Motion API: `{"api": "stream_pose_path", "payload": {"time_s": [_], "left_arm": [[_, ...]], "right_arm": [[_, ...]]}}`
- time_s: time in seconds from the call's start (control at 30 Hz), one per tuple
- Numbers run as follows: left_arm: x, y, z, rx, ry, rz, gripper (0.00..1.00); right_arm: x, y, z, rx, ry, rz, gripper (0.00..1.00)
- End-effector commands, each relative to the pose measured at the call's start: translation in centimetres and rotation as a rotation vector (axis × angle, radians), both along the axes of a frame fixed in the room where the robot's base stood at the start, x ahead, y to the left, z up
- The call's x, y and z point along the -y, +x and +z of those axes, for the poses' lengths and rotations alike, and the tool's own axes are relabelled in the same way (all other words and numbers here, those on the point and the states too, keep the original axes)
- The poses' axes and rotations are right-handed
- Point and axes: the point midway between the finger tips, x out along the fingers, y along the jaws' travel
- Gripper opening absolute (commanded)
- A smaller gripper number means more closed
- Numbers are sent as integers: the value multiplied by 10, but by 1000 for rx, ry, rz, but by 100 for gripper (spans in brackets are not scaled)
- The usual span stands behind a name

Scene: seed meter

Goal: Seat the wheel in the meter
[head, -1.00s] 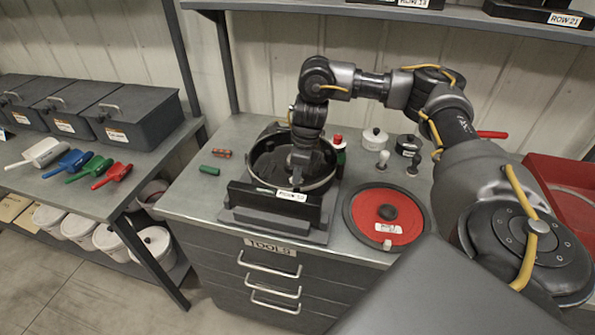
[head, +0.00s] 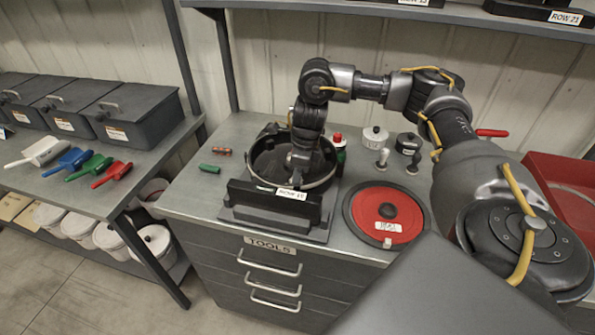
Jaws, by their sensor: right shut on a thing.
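The meter (head: 331,178) is a dark round open housing on a flat base, with an upright block and a white label at its front. It stands on the metal bench top. My right gripper (head: 299,170) points down inside the housing, shut on what looks like the dark wheel. Its fingertips and most of the held thing are hidden by the hand, the rim and shadow, so I cannot tell if the wheel lies flat or touches the floor of the housing. My left gripper is not in view.
A red disc (head: 365,211) with a dark rim and black knob lies right of the meter. A green cylinder (head: 210,169) lies to the left. Coloured scoops (head: 72,160) lie on the left bench.

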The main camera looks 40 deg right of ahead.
Motion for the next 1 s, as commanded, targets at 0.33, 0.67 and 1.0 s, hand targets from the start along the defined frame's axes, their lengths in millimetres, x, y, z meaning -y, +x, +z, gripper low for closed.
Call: {"api": "stream_pose_path", "payload": {"time_s": [0.33, 0.67, 1.0], "left_arm": [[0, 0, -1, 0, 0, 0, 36], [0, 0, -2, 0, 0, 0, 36], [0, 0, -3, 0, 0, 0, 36]], "right_arm": [[0, 0, -1, 0, 0, 0, 0], [0, 0, -5, -1, 1, 0, 0], [0, 0, -7, 0, 1, 0, 0]]}}
